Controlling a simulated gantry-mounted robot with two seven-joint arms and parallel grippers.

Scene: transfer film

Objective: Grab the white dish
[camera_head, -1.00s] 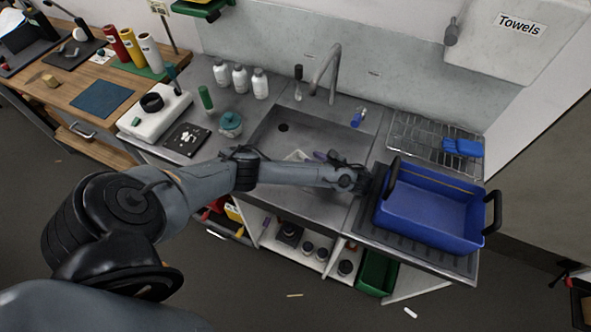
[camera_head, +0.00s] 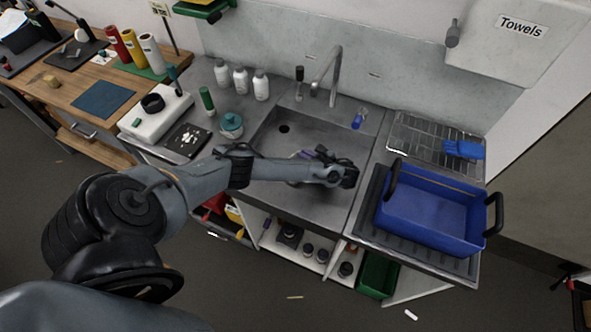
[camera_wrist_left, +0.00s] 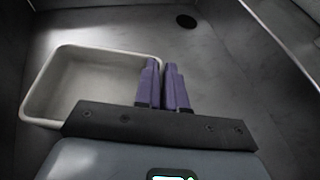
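The white dish (camera_wrist_left: 95,85) is a shallow, rectangular tray with rounded corners. It lies on the sink floor, at the left in the left wrist view. My left gripper (camera_wrist_left: 162,66) has two purple fingers close together, with a narrow gap between them. They overlap the dish's right rim in that view. I cannot tell whether the rim is between the fingers or below them. In the head view my left gripper (camera_head: 305,155) is over the sink, and my forearm hides most of the dish. My right gripper is in no view.
The steel sink (camera_head: 330,205) has a faucet (camera_head: 334,75) behind it. A blue crate (camera_head: 430,212) with black handles stands on the ridged drainboard to the right. A wire rack (camera_head: 415,140) is behind the crate. White bottles (camera_head: 240,82) stand at the back left.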

